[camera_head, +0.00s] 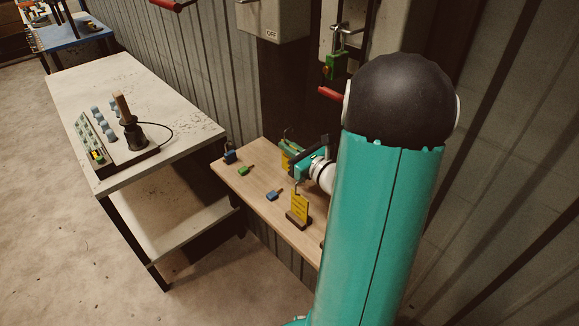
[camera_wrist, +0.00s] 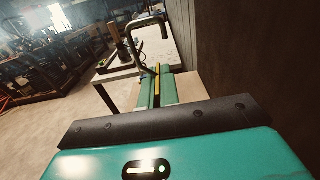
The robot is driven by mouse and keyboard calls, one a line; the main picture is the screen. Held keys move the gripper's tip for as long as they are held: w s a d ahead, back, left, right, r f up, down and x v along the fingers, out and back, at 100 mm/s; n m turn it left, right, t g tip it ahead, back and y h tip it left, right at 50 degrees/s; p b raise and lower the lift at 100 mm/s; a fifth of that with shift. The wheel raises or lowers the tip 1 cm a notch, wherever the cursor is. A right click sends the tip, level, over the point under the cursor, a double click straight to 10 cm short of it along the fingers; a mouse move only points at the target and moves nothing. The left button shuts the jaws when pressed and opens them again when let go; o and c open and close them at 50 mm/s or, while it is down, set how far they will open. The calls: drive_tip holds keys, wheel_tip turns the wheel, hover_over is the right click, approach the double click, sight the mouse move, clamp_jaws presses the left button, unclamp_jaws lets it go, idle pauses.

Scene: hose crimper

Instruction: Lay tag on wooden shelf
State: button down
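My gripper (camera_head: 297,157) is above the wooden shelf (camera_head: 256,194) in the head view. In the wrist view, its two green fingers (camera_wrist: 158,90) are closed on a thin yellow tag (camera_wrist: 158,75), seen nearly edge-on. A grey metal hook rises above the held tag and bends to the right. In the head view, part of the held tag (camera_head: 285,161) shows yellow beside the fingers; the rest is hidden. I cannot tell whether the tag touches the shelf. Another yellow tag (camera_head: 300,206) stands upright in a small dark wooden base on the shelf.
A blue padlock (camera_head: 230,156), a green padlock (camera_head: 244,170) and another blue padlock (camera_head: 273,195) lie on the shelf. A pale table (camera_head: 177,103) with a control panel and joystick (camera_head: 130,133) stands to the left. Grey switch boxes (camera_head: 272,18) hang on the wall behind.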

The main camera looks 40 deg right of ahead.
drive_tip(key=shift+f, duration=2.45)
drive_tip(key=shift+f, duration=0.2)
drive_tip(key=c, duration=1.6)
unclamp_jaws()
drive_tip(key=shift+c, duration=0.2)
drive_tip(key=shift+r, duration=0.1)
drive_tip(key=shift+r, duration=0.15)
drive_tip(key=s, duration=1.2)
drive_tip(key=shift+d, duration=0.2)
